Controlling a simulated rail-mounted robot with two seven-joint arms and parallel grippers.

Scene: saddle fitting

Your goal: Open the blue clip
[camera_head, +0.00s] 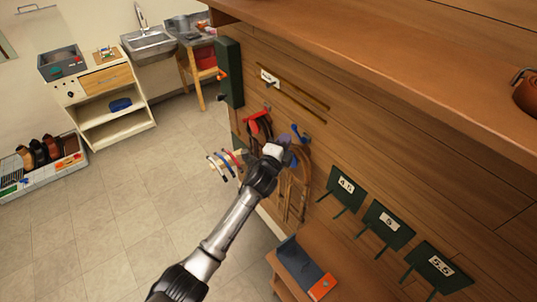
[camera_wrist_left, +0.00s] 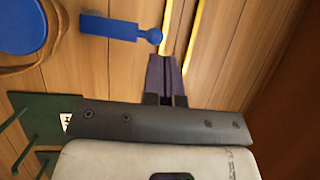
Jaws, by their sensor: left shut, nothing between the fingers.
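The blue clip (camera_head: 299,134) is on the wooden wall panel, just above and to the right of my left gripper (camera_head: 287,152) in the head view. In the left wrist view its blue bar (camera_wrist_left: 110,27) ends in a small ball. The dark fingers of my left gripper (camera_wrist_left: 164,72) are shut and empty, with their tips just below and right of that ball. I cannot tell whether they touch it. A round blue piece (camera_wrist_left: 20,25) with a brown strap lies further left. My right gripper is not in view.
A red clip (camera_head: 258,122) and hanging brown straps (camera_head: 292,195) are beside the arm. Green numbered plates (camera_head: 388,223) with pegs stick out at right. A wooden shelf (camera_head: 400,60) overhangs above. A low bench (camera_head: 285,262) stands below.

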